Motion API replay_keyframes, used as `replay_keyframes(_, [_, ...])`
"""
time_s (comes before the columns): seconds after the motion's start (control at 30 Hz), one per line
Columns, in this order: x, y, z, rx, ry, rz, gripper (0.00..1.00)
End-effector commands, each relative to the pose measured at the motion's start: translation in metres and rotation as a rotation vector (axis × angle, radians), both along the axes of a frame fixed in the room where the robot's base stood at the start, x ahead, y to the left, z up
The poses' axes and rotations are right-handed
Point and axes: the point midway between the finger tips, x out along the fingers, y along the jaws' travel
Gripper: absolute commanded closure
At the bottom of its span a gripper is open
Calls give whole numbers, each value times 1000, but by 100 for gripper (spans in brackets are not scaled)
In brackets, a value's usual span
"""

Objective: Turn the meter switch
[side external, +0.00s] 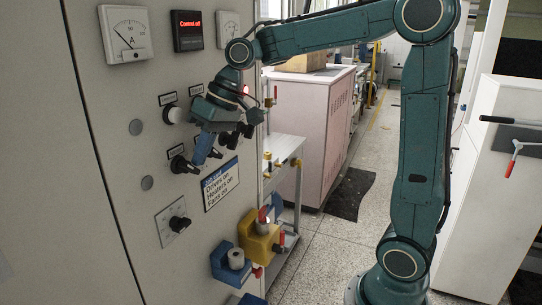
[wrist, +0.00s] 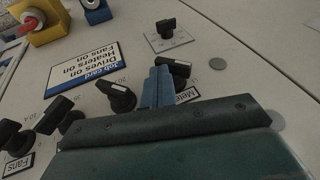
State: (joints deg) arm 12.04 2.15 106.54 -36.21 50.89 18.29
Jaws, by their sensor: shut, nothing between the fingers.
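The meter switch is a black knob with a pale pointer mark (wrist: 173,66), above a partly hidden label starting "Mete" (wrist: 187,95) in the wrist view. In the side view the knob (side external: 181,165) sits on the grey panel, below its small label (side external: 175,152). My gripper (side external: 200,160) is shut, with its blue fingers pressed together and nothing held. In the wrist view its fingertips (wrist: 159,72) are just left of the knob and overlap its edge. I cannot tell whether they touch it. The gripper body hides the panel's lower part there.
Another black knob (wrist: 120,96) is close left of the fingers, with more knobs (wrist: 50,115) farther left. A plain knob on a square plate (wrist: 167,30) and a job card (wrist: 88,67) are nearby. The display (side external: 188,30) reads "Control off"; a dial meter (side external: 126,35) is beside it.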

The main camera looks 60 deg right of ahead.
Motion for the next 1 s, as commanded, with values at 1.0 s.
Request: replay_keyframes(1.0, [0, -3, -17, 442, 6, -1, 100])
